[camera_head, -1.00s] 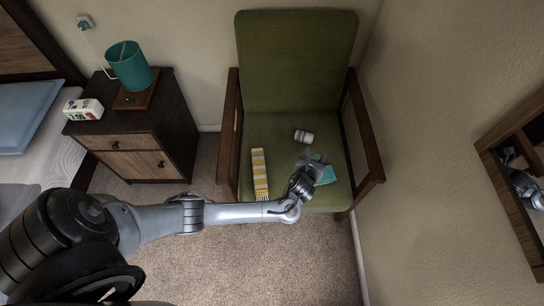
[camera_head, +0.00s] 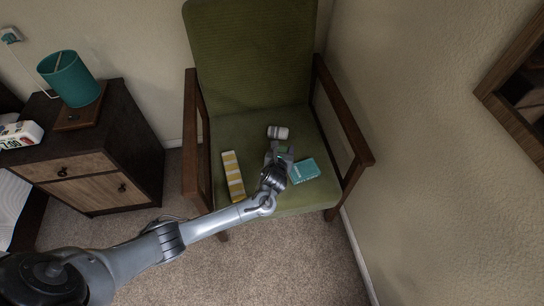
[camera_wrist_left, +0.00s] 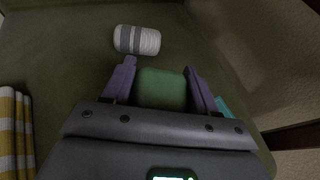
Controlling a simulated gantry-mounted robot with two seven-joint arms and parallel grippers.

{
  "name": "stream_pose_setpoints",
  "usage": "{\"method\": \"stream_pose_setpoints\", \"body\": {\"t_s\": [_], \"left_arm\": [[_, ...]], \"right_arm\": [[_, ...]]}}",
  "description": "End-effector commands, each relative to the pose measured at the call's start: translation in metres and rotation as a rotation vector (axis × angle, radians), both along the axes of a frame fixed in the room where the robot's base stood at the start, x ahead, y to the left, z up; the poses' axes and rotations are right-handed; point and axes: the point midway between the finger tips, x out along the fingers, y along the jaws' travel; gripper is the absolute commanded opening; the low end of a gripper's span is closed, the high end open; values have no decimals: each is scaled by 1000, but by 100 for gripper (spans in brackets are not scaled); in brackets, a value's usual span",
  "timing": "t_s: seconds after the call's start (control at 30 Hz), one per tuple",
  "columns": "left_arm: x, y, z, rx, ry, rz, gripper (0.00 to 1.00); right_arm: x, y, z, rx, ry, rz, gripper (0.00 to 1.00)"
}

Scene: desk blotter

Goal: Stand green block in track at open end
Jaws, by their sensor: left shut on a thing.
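A green block (camera_wrist_left: 162,88) sits between the two purple fingers of my left gripper (camera_wrist_left: 160,80) in the left wrist view. The gripper is shut on it. In the head view my left gripper (camera_head: 280,153) is over the green chair seat (camera_head: 225,130), just in front of a white and grey roll (camera_head: 278,132). The block cannot be clearly made out there. I cannot make out a track in either view. My right gripper is not in view.
A yellow and white striped thing (camera_head: 233,176) lies on the seat left of the gripper, and a teal book (camera_head: 305,170) lies to its right. Wooden armrests (camera_head: 343,115) flank the seat. A nightstand (camera_head: 95,150) with a teal lamp (camera_head: 68,79) stands at left.

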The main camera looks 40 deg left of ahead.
Motion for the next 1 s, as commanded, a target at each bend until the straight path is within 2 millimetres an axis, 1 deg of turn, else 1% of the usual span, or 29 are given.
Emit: {"method": "stream_pose_setpoints", "body": {"t_s": [0.03, 0.1, 0.2, 0.33, 0.47, 0.57, 0.8, 0.87, 1.0], "left_arm": [[1, 11, -11, 1, -1, 3, 16], [2, 24, -18, 1, -2, 2, 16], [4, 37, -26, 0, -1, 1, 16], [5, 48, -30, 0, -2, -1, 16], [6, 52, -32, 0, -2, -1, 16], [5, 52, -38, -2, -1, 0, 16], [5, 51, -70, -2, 0, 0, 16], [5, 51, -72, -2, -1, 0, 16], [6, 52, -71, 0, -2, -1, 16]], "right_arm": [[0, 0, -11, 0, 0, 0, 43], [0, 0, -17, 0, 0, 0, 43], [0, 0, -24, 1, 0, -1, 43], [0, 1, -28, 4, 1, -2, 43], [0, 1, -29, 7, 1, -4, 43], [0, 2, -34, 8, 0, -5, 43], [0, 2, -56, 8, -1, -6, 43], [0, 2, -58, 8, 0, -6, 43], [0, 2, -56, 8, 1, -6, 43]]}}
